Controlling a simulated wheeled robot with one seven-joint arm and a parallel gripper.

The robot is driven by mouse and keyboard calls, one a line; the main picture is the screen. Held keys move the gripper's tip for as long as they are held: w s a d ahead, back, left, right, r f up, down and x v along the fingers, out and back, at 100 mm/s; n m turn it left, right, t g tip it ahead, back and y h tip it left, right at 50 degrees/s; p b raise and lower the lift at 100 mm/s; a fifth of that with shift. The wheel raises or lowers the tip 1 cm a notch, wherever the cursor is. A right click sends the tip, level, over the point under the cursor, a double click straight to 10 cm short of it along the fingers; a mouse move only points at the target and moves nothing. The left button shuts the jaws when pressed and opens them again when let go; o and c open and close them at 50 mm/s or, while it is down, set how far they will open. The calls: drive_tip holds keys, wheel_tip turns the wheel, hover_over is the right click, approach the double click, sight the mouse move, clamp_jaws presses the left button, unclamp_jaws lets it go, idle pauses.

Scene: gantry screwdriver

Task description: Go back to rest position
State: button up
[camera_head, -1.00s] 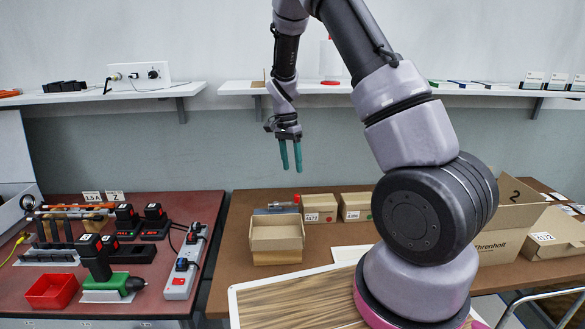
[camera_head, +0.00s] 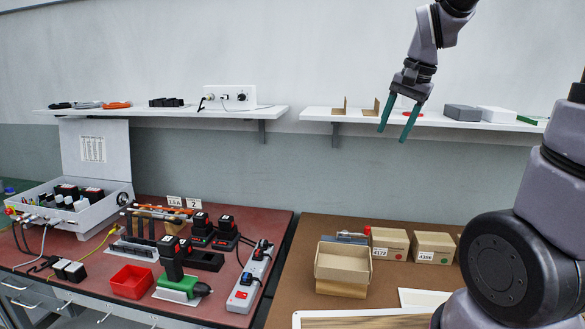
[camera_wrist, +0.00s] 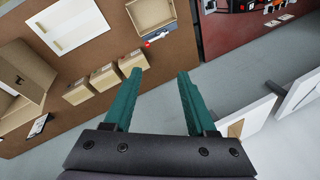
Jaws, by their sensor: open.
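My gripper (camera_head: 399,118) has two teal fingers, spread apart with nothing between them. In the head view it hangs high, in front of the wall shelf and above the brown table.
An open cardboard box (camera_head: 343,268) and small closed boxes (camera_head: 389,244) stand on the brown table (camera_head: 300,290). The red table (camera_head: 110,255) holds a green screwdriver (camera_head: 178,285), a red bin (camera_head: 132,281) and a power strip (camera_head: 249,277). The wall shelf (camera_head: 345,115) is close behind my gripper.

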drive_tip(key=s+r+n+t, duration=0.1)
drive_tip(key=s+r+t, duration=0.1)
drive_tip(key=s, duration=0.5)
drive_tip(key=s+r+n+t, duration=0.2)
drive_tip(key=s+r, duration=0.2)
drive_tip(key=s, duration=0.3)
drive_tip(key=shift+s+d+r, duration=0.15)
drive_tip(key=shift+d+r, duration=0.05)
